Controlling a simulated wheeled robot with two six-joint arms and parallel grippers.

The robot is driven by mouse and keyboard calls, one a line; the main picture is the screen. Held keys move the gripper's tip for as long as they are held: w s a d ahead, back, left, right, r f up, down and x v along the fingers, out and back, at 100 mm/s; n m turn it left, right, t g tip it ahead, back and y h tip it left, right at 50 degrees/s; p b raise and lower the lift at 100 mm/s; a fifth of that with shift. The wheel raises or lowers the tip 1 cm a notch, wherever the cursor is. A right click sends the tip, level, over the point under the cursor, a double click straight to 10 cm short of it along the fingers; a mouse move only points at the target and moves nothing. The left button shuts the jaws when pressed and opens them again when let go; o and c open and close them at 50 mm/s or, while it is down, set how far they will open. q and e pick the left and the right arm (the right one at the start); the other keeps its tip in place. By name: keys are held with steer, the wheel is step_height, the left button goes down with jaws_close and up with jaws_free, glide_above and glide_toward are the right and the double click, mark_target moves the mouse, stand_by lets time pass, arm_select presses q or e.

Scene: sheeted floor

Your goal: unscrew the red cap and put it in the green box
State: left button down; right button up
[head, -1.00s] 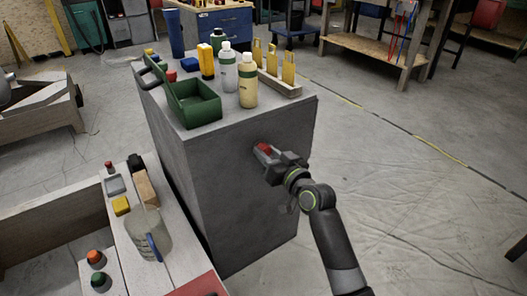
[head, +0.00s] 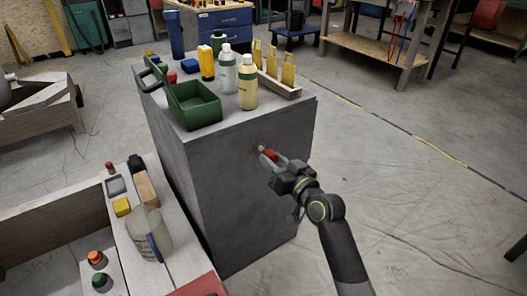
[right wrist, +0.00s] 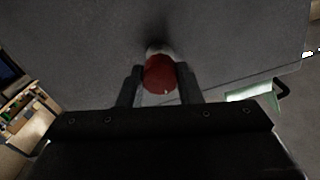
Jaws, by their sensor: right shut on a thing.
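The red cap (head: 270,155) is between the fingers of my right gripper (head: 273,161), in front of the grey block's side face. The gripper is shut on it. A short pale stub (head: 261,148) sticks out of that face just beyond the cap. In the right wrist view the red cap (right wrist: 159,74) fills the gap between the two dark fingers, with part of the stub (right wrist: 156,48) behind it. I cannot tell whether cap and stub still touch. The green box (head: 197,111), open-topped with a handle, stands on top of the block. My left gripper is out of view.
Beside the box on the grey block (head: 245,190) stand a yellow bottle (head: 248,88), a white bottle (head: 227,75) and a wooden rack (head: 275,80).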

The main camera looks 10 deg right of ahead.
steer(key=shift+v, duration=1)
steer(key=shift+s, duration=0.1)
steer(key=shift+p+v, duration=0.4)
steer(key=shift+v, duration=1.55)
